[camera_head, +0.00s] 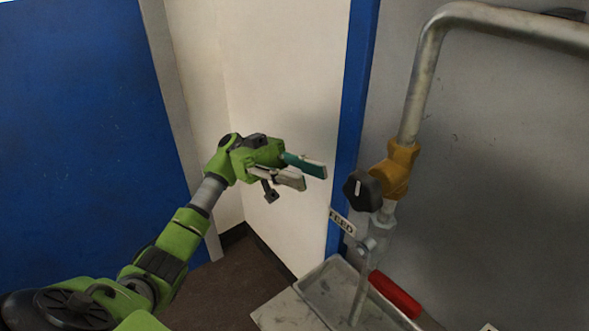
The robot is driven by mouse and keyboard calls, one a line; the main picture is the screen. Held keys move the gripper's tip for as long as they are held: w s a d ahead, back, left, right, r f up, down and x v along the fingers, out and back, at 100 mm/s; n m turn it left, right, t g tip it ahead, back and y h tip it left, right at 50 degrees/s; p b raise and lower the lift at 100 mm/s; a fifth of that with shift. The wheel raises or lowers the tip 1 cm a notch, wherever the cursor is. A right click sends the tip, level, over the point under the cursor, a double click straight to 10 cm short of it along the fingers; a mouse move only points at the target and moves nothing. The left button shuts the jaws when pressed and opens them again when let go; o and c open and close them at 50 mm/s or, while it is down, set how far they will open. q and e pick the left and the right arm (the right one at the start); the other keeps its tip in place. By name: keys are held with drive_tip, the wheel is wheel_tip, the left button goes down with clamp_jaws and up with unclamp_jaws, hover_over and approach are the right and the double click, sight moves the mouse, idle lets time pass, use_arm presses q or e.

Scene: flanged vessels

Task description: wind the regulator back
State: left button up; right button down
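The regulator's black knob (362,190) has a pale line on its face and sits on the left of a yellow-brown valve body (394,170) on a vertical metal pipe. My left gripper (315,178) is left of the knob and apart from it. Its teal finger and its grey finger are spread with nothing seen between them. My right gripper is not in view.
A tag reading FEED (342,221) hangs below the knob. A grey tray (318,290) stands under the pipe, with a red cylinder-like thing (395,294) at its right side. A blue upright (352,120) stands behind, between the white wall and a grey panel.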

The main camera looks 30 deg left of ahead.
use_arm(q)
drive_tip(key=shift+v, duration=1.3)
